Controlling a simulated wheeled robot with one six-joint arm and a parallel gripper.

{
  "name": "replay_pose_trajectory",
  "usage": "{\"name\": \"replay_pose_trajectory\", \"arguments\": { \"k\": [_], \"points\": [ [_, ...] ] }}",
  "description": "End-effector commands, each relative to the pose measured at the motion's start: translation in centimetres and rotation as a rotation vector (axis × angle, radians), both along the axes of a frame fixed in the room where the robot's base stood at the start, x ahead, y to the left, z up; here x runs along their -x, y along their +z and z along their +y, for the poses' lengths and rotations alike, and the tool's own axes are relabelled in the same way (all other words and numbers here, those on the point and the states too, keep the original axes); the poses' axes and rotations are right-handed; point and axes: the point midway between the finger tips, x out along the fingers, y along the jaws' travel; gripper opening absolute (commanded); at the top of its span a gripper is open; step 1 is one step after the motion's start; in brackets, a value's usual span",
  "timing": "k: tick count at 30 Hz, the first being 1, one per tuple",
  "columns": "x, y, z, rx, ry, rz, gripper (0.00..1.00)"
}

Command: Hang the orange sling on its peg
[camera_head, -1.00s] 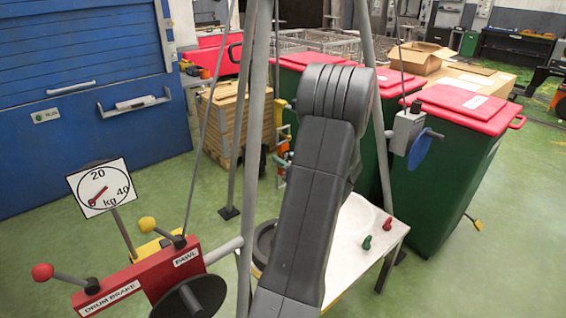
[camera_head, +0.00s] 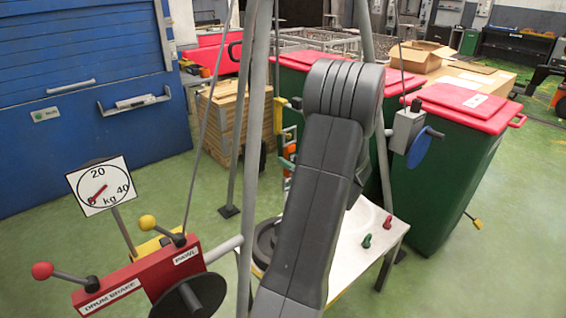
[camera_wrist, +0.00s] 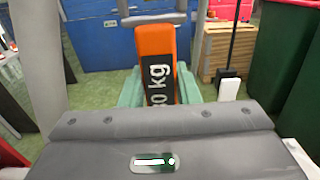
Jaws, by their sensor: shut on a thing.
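My gripper (camera_wrist: 159,92) is shut on an orange strap-like piece, which I take for the orange sling (camera_wrist: 155,42). It stands upright between the pale green fingers in the wrist view. A black label on it shows "0 kg" in white, with the first digit partly hidden. In the head view a small part of the orange piece (camera_head: 290,140) shows beside my dark grey arm, which hides most of my gripper. I cannot make out which part is the sling's peg.
A white table (camera_head: 345,262) with a red and a green knob stands right of my arm. Grey frame poles (camera_head: 257,120) stand close by. A red drum-brake lever unit (camera_head: 140,278) and a kg dial (camera_head: 98,187) are at left. Green bins with red lids (camera_head: 450,160) stand behind right.

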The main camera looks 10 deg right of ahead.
Motion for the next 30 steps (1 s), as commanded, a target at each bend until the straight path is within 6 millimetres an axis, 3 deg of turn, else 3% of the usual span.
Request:
{"name": "replay_pose_trajectory", "arguments": {
  "k": [30],
  "points": [
    [4.3, 0.0, -2.9, 0.001, -0.002, -0.001, 0.06]
  ]
}}
